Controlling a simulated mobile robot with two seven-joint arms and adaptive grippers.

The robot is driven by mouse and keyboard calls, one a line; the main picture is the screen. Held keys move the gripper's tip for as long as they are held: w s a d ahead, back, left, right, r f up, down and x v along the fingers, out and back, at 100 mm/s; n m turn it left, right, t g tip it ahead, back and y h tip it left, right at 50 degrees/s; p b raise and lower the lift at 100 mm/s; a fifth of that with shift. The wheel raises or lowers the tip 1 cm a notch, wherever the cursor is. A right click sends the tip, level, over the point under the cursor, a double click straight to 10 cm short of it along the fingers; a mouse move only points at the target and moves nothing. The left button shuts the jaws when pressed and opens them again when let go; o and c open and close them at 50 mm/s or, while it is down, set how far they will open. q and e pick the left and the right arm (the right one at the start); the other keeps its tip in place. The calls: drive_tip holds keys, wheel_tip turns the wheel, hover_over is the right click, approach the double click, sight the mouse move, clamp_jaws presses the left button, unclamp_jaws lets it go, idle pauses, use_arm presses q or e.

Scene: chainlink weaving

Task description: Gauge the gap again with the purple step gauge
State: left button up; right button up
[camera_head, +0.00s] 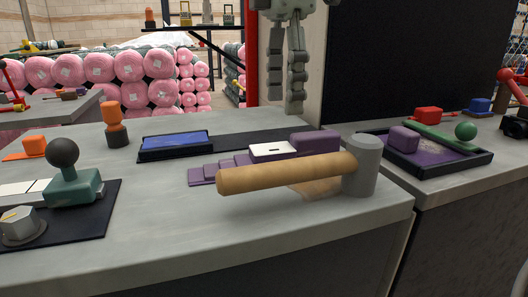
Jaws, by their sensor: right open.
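The purple step gauge (215,174) lies on the grey bench, its low steps rising to the right towards a taller purple block end (316,142). A white plate (272,150) with a small dark mark sits against its middle. The mallet in front hides part of the gauge's lower side. My right gripper (284,104) hangs from the top of the picture, fingers down, open and empty. It is above and apart from the gauge's right half. My left gripper is not in view. I cannot tell which gap is meant.
A mallet with a wooden handle (285,172) and grey head (363,166) lies in front. A blue-topped dark box (177,144) is behind left. A green ball-handled tool (72,190) stands left. A dark tray (440,170) with a purple block (403,138) is right.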

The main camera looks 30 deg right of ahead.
sight(285, 146)
drive_tip(key=f, duration=0.4)
drive_tip(key=s+f, duration=0.1)
drive_tip(key=f, duration=0.1)
drive_tip(key=shift+a+f, duration=0.1)
drive_tip(key=shift+f, duration=0.6)
drive_tip(key=c, duration=1.3)
wheel_tip(285, 146, up, 10)
drive_tip(key=o, duration=0.6)
drive_tip(key=c, duration=0.6)
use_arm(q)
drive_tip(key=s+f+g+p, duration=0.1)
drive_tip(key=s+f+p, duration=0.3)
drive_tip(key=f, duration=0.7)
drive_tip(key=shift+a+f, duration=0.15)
use_arm(e)
drive_tip(key=w+d+f, duration=0.2)
drive_tip(key=w+d, duration=0.7)
drive_tip(key=d, duration=0.1)
drive_tip(key=shift+w+f, duration=0.3)
drive_tip(key=shift+w, duration=0.05)
